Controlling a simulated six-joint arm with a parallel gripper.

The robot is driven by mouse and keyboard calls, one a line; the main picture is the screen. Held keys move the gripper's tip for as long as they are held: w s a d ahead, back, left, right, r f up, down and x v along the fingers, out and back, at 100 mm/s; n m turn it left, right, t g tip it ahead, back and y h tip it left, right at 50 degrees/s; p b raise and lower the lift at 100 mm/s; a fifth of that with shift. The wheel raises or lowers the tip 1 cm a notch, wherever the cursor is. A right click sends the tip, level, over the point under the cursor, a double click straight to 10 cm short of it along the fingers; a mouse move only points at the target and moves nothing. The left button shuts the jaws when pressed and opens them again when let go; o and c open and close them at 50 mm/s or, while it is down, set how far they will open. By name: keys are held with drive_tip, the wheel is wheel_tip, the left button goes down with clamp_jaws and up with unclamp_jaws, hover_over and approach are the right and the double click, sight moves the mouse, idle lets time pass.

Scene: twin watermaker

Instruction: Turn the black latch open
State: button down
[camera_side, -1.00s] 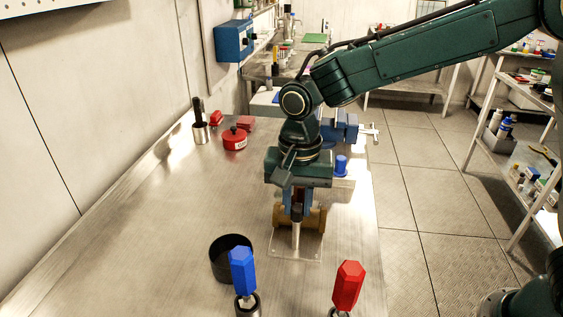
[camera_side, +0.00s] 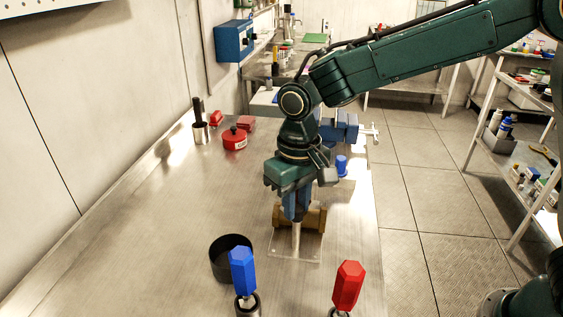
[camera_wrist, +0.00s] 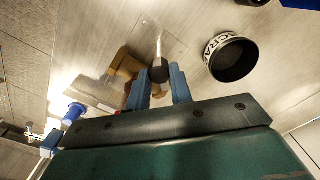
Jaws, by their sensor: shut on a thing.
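The black latch (camera_wrist: 160,72) shows in the wrist view as a small dark end piece on a bright metal stem, between the blue fingers of my gripper (camera_wrist: 158,88). In the side view my gripper (camera_side: 296,212) points down at the brass-coloured block (camera_side: 316,217), and the fingers hide the latch. The gripper is shut on the latch. The block also shows in the wrist view (camera_wrist: 124,64), just left of the stem. A clear plate (camera_side: 295,253) lies beneath it on the bench. How far the latch is turned cannot be told.
A black round cup (camera_side: 222,262) stands left of the plate. A blue-handled tool (camera_side: 243,270) and a red-handled tool (camera_side: 348,285) stand in front. A blue knob (camera_side: 341,163) and a blue vise (camera_side: 345,128) are behind. The bench's left side is mostly clear.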

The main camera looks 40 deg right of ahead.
drive_tip(key=n, duration=0.4)
drive_tip(key=shift+r+n, duration=0.1)
drive_tip(key=shift+n, duration=0.2)
drive_tip(key=n, duration=0.3)
drive_tip(key=shift+n, duration=0.4)
drive_tip(key=shift+a, duration=0.1)
drive_tip(key=c, duration=1.2)
unclamp_jaws()
drive_tip(key=shift+c, duration=0.2)
wheel_tip(320, 180, up, 14)
